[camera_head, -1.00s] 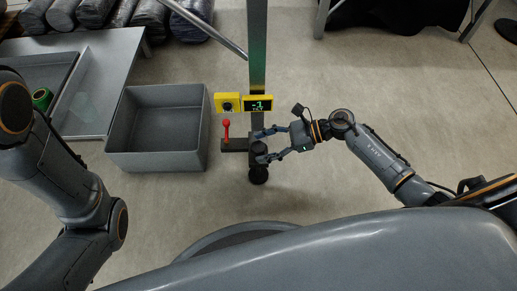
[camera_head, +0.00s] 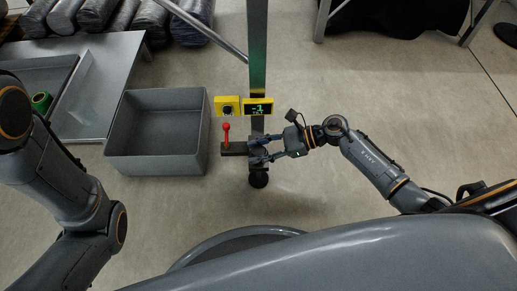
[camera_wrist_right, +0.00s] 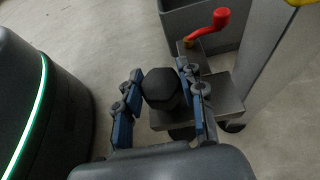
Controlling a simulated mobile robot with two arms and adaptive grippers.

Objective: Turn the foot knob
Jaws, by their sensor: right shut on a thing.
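The foot knob (camera_wrist_right: 161,86) is a dark, many-sided knob at the bottom of the gantry post (camera_head: 257,50). In the right wrist view it sits between the two blue-padded fingers of my right gripper (camera_wrist_right: 160,98). In the head view my right gripper (camera_head: 261,150) comes in from the right at the post's foot, shut on the knob, and its fingers hide most of it. A black round foot (camera_head: 258,180) shows just below. My left arm is at the left edge of the head view; its gripper is out of the picture.
A red-handled lever (camera_head: 226,133) stands on a metal bracket left of the knob. A yellow display (camera_head: 258,106) reading -1 and a yellow box (camera_head: 227,105) are on the post. A grey bin (camera_head: 157,164) stands to the left.

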